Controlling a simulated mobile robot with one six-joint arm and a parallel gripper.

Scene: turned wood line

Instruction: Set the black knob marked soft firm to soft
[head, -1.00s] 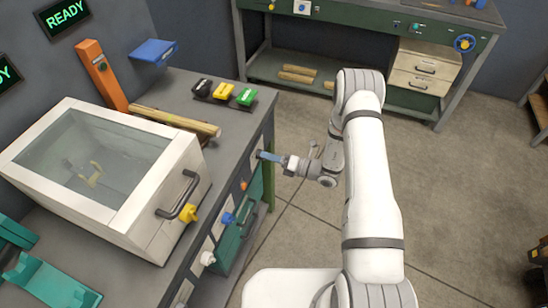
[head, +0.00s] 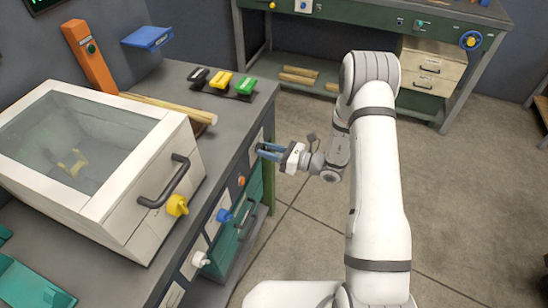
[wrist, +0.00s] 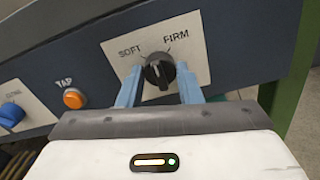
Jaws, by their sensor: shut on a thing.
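The black knob (wrist: 159,73) sits on a pale plate (wrist: 190,28) marked SOFT and FIRM in the wrist view. SOFT is at the upper left of the knob and FIRM at the upper right. A small white mark shows on the knob's face; I cannot tell surely which word it points at. My gripper (wrist: 159,88) has its blue fingers on either side of the knob and is shut on it. In the head view my gripper (head: 261,151) is at the bench's front panel, and the knob is hidden there.
An orange TAP button (wrist: 74,98) and a blue knob (wrist: 11,115) lie left on the same panel. A white machine with a window (head: 142,190) and yellow knob (head: 177,205) stands on the bench. Open floor (head: 300,245) lies to the right.

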